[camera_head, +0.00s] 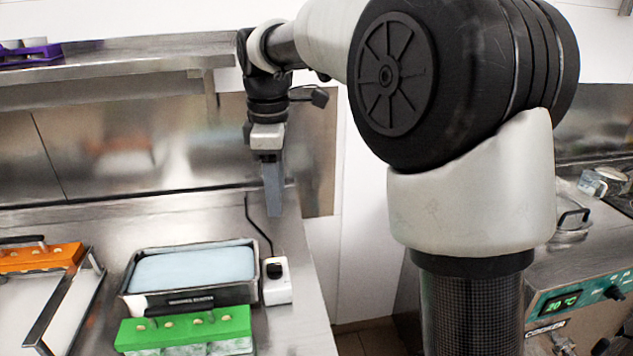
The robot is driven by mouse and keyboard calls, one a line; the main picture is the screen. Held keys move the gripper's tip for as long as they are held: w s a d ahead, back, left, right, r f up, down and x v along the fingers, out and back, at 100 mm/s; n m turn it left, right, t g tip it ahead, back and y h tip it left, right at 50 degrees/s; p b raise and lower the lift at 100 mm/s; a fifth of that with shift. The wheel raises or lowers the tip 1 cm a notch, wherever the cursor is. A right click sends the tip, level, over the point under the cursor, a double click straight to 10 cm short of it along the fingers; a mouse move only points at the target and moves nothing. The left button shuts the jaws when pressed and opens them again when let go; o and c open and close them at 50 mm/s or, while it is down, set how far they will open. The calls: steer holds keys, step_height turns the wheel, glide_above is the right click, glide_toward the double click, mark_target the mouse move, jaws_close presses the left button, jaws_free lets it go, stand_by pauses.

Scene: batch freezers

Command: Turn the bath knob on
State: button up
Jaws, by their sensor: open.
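My gripper (273,206) hangs fingers-down over the back of the left bench, above and behind a small white box. It is open, seen edge-on, with nothing visible between the fingers. A black knob (613,292) sits on the teal panel (575,300) of a steel unit at the right edge, beside a lit green display. A second black knob-like part (275,269) tops the white box (277,287) beside a steel bath (255,293) with a pale blue surface. I cannot tell which one is the bath knob. My gripper is apart from both.
A green rack (185,328) stands in front of the steel bath. An orange rack (42,258) and a metal-framed tray (60,312) are at left. A steel shelf (120,62) runs above. A black cable (252,222) reaches the white box. My arm blocks the centre right.

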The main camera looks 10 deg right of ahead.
steer(key=s+d+r+m+t+p, duration=0.1)
steer(key=s+d+r+m, duration=0.1)
steer(key=s, duration=0.3)
steer(key=s+d+r+m+t+p, duration=0.1)
steer(key=s+d+r+m, duration=0.2)
steer(key=s+m, duration=0.2)
steer(key=shift+s+d+r+p, duration=0.3)
steer(key=shift+s+d+r, duration=0.05)
steer(key=shift+s+r, duration=0.1)
steer(key=s+d+f+m+t, duration=0.1)
steer(key=s+d+m, duration=0.1)
steer(key=s+m, duration=0.2)
steer(key=s+d+f+m+t+p, duration=0.1)
steer(key=s+d+f+m, duration=0.1)
steer(key=s+m, duration=0.3)
steer(key=s, duration=0.4)
steer(key=shift+d+f+t, duration=0.25)
steer(key=shift+f+t, duration=0.05)
steer(key=shift+t, duration=0.1)
